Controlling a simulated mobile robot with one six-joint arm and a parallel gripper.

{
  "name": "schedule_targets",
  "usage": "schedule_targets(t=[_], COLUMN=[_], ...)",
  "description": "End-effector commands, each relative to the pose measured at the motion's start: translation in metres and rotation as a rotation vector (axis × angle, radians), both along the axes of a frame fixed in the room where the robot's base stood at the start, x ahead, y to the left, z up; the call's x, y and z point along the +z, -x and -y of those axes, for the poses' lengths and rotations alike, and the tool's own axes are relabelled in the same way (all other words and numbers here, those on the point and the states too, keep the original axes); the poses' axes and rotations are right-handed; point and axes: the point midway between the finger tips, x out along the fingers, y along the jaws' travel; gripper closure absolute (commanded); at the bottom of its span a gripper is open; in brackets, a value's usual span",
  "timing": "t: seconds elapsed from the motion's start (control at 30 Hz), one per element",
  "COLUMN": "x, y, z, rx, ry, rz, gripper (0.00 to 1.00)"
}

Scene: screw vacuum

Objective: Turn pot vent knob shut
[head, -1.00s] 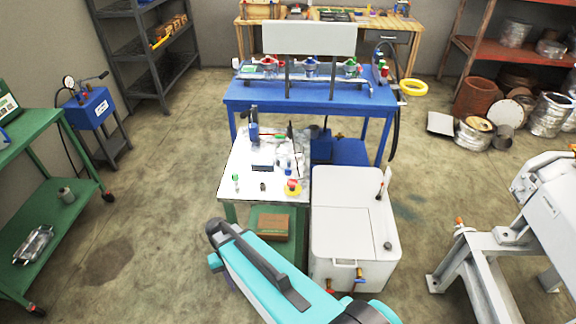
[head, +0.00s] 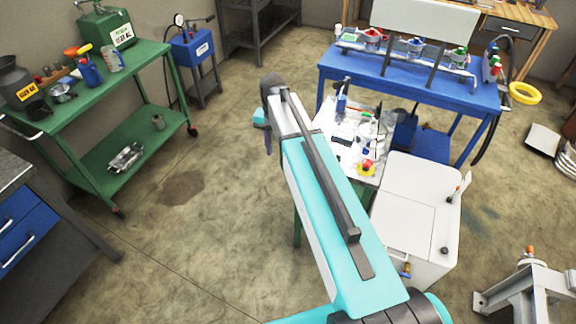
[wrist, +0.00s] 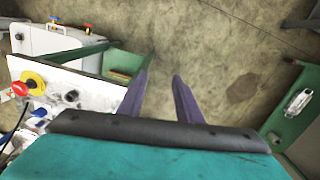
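A small white-topped table (head: 342,148) stands front of the blue bench, with bottles and clear parts crowded on it. A red-and-yellow knob (head: 366,168) sits near its front edge; it also shows in the wrist view (wrist: 33,80). A red piece (wrist: 20,89) and a small dark round part (wrist: 71,95) are near it there. I cannot tell which part is the pot vent knob or how it is turned. My gripper (wrist: 160,74) has its two purple fingers apart, with nothing between them but floor below. In the head view my gripper (head: 265,132) is left of the table, mostly hidden.
A white chest (head: 415,215) stands right of the small table. The blue bench (head: 400,88) with a pipe rack is behind. A green cart (head: 130,100) stands left, and a blue pump box (head: 192,48) beyond it. The floor between cart and small table is clear.

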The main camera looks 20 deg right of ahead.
Motion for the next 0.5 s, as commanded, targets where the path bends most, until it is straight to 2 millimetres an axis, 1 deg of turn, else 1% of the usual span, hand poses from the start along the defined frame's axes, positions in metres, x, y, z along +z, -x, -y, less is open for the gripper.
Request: schedule_targets(t=[0.03,0.1,0.2,0.33,0.5], x=[0.02,0.038,0.058,0.071,0.074], y=[-0.01,-0.017,-0.024,-0.028,-0.028], z=[0.0,0.0,0.0,0.0,0.0], rx=[-0.014,-0.033,-0.054,-0.068,-0.073], ry=[0.001,0.001,0.001,0.002,0.002], rz=[0.017,0.03,0.045,0.054,0.057], gripper=[0.68,0.68,0.68,0.68,0.68])
